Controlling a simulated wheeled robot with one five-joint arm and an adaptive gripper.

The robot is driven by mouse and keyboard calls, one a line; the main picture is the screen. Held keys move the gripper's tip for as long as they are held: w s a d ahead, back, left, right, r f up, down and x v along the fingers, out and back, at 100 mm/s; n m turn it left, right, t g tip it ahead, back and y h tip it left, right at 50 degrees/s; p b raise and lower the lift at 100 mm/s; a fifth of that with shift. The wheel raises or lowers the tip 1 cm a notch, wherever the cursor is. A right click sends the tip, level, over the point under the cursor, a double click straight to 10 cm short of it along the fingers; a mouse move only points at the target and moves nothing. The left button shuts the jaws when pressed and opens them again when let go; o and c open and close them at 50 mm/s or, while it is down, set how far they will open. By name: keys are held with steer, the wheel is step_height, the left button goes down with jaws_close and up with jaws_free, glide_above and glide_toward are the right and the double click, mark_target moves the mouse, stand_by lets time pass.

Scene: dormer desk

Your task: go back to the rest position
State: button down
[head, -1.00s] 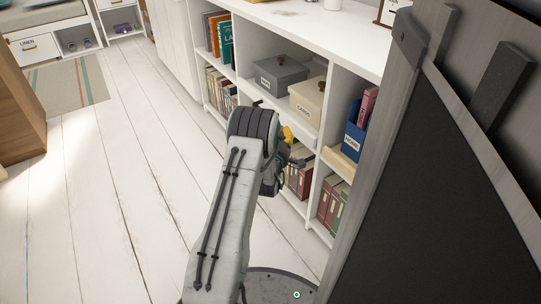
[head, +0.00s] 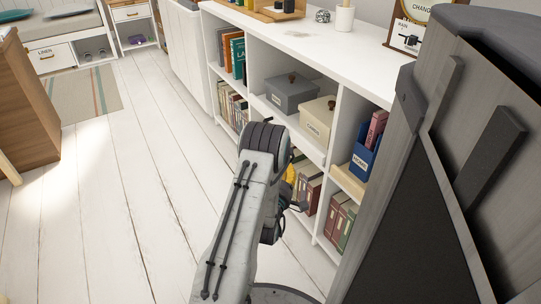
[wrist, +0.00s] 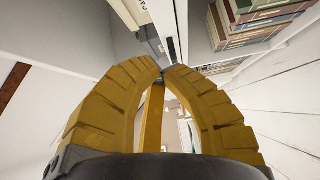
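My gripper (wrist: 163,75) shows in the wrist view with its two yellow fingers curving together until the tips meet. I see nothing held between them. In the head view only a small yellow part of my gripper (head: 291,174) shows, mostly hidden behind my grey arm. It is in front of the lower part of the white shelf unit (head: 327,165), near the book row. The gap between gripper and shelf cannot be judged exactly.
The shelf holds a grey box (head: 291,95), a cream box (head: 316,122), a blue box (head: 364,160) and several books (head: 340,220). A dark-panelled wooden piece (head: 425,190) stands close on the right. White floor (head: 120,200) is open on the left.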

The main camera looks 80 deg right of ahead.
steer(key=shift+a, duration=0.25)
steer(key=w+a+r+t+y+p, duration=0.35)
steer(key=w+r+p, duration=0.35)
steer(key=w+r, duration=0.55)
steer(key=w+a+r+t+y+p, duration=0.35)
steer(key=w+r+p, duration=0.55)
steer(key=w, duration=0.7)
steer(key=w+a+r+t+y+p, duration=0.25)
steer(key=w+a+r+p, duration=0.25)
steer(key=w+a+r, duration=0.45)
steer(key=s+a+r+n+y+p, duration=0.1)
steer(key=a+r+y+p, duration=0.4)
steer(key=a, duration=0.6)
steer(key=a+r+p, duration=0.4)
steer(key=a+r, duration=0.4)
steer(key=a, duration=0.2)
steer(key=s+a+r+g+y+p, duration=0.3)
steer(key=s+a+r+p, duration=0.6)
steer(key=s+a, duration=0.5)
steer(key=shift+s+a+r+g, duration=0.15)
steer(key=shift+a+r+g, duration=0.5)
steer(key=shift+a+r, duration=0.15)
steer(key=shift+y, duration=0.25)
